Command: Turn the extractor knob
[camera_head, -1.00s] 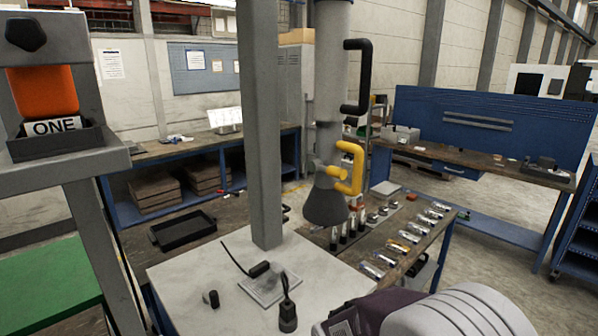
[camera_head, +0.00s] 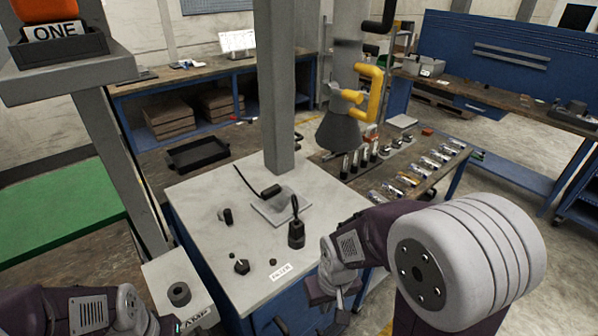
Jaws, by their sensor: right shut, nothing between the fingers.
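The extractor is a grey vertical pipe (camera_head: 347,60) ending in a dark cone hood (camera_head: 338,134), in the upper middle of the head view. A yellow handle (camera_head: 375,92) with a knob-like yellow part (camera_head: 349,95) sits on its side just above the hood. My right gripper (camera_head: 338,302) is shut and empty, low in the view in front of the white-topped cabinet, well below and apart from the extractor. My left gripper (camera_head: 170,326) shows only partly at the bottom left edge; its fingers are too cut off to read.
A white-topped cabinet (camera_head: 202,192) stands in front, holding a black stand (camera_head: 296,232), small black knobs and a grey post (camera_head: 276,90). A bench (camera_head: 455,150) with several small tools lies beside the hood. My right arm covers the lower right.

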